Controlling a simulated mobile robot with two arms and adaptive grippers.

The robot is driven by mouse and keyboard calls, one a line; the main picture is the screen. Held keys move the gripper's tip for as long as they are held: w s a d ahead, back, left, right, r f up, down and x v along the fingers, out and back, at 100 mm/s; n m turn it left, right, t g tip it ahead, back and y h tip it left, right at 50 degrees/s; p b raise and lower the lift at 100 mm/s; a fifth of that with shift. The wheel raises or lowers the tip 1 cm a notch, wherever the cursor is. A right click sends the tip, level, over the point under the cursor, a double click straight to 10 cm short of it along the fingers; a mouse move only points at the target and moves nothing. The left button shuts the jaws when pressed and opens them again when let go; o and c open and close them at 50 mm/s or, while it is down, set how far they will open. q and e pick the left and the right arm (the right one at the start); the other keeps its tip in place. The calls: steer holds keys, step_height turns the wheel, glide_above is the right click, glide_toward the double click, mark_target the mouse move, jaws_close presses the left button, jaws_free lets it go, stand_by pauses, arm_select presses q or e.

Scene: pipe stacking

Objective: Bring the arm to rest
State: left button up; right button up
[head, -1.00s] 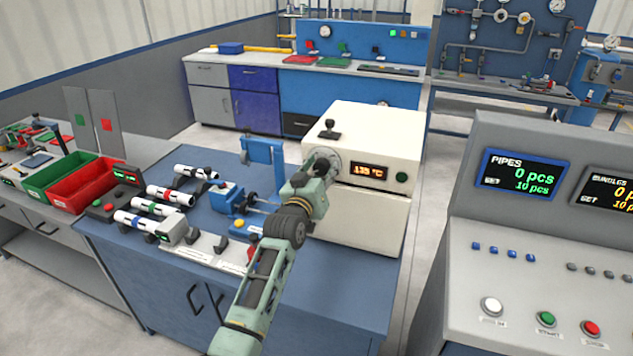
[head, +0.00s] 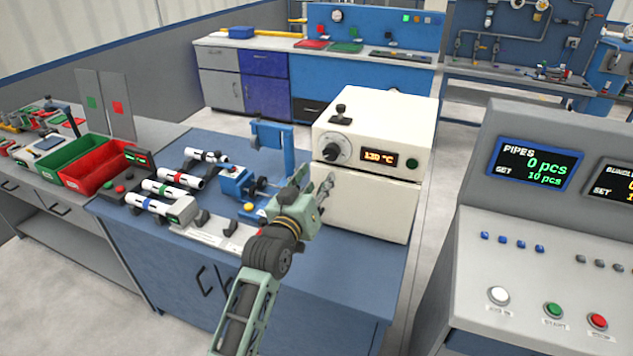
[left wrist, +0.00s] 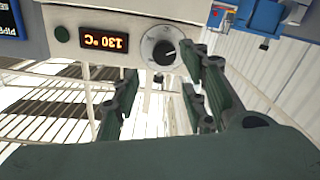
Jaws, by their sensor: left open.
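My left arm reaches up from the bottom of the head view. Its gripper (head: 322,192) is in front of the lower part of the white oven-like box (head: 368,210), apart from the dial (head: 336,149). In the left wrist view the gripper (left wrist: 158,105) has its fingers spread with nothing between them. The dial (left wrist: 163,46) and the display (left wrist: 102,42), reading 130 °C, show upside down beyond the fingers. My right gripper is not in view.
Several striped pipes (head: 172,175) lie on the blue bench beside a blue clamp device (head: 238,182). Green (head: 68,158) and red (head: 95,170) bins stand at the left. A grey console (head: 545,240) stands at the right.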

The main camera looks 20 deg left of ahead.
arm_select(q)
steer(key=s+d+f+m+g, duration=0.25)
steer(key=s+f+g, duration=0.45)
steer(key=s+f, duration=0.95)
steer(key=s+f+m+g, duration=0.1)
steer(key=s+f+g, duration=0.25)
steer(key=s, duration=0.85)
steer(key=s+f+m+g, duration=0.15)
steer(key=s+g, duration=0.25)
steer(key=s, duration=0.8)
step_height(320, 180, down, 27)
steer(key=s+g, duration=0.1)
steer(key=s, duration=0.1)
steer(key=s+a+f, duration=0.2)
steer(key=s+f, duration=0.6)
steer(key=s+a+f+g+b, duration=0.1)
steer(key=s+f, duration=0.7)
steer(key=shift+s+a+y, duration=0.15)
steer(key=shift+a+y, duration=0.15)
steer(key=shift+a, duration=0.1)
steer(key=shift+f, duration=0.1)
